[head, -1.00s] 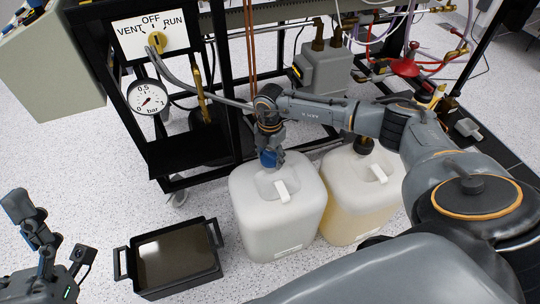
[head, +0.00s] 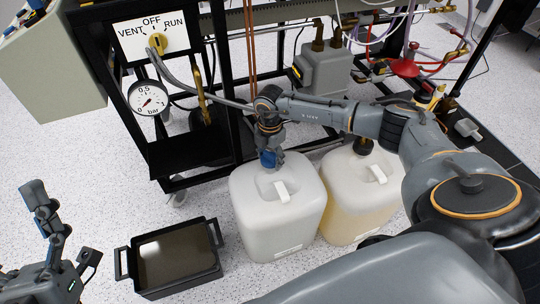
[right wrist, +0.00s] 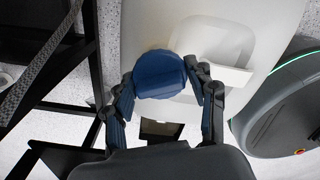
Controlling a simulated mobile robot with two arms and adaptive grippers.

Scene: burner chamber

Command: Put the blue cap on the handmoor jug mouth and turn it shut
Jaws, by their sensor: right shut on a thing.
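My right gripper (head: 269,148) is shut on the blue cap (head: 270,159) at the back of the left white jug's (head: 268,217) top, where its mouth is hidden. In the right wrist view the blue cap (right wrist: 159,75) sits between the two fingers, with the white jug (right wrist: 240,28) behind it. I cannot tell whether the cap is seated on the mouth. No name is readable on the jugs. My left gripper (head: 64,228) is at the lower left, its fingers apart and empty, away from the jugs.
A second jug (head: 352,213) with yellowish contents and a dark cap (head: 363,145) stands close on the right. A black tray (head: 222,266) of dark liquid lies left of the jugs. A black frame with a pressure gauge (head: 149,98) and valve panel (head: 150,38) stands behind.

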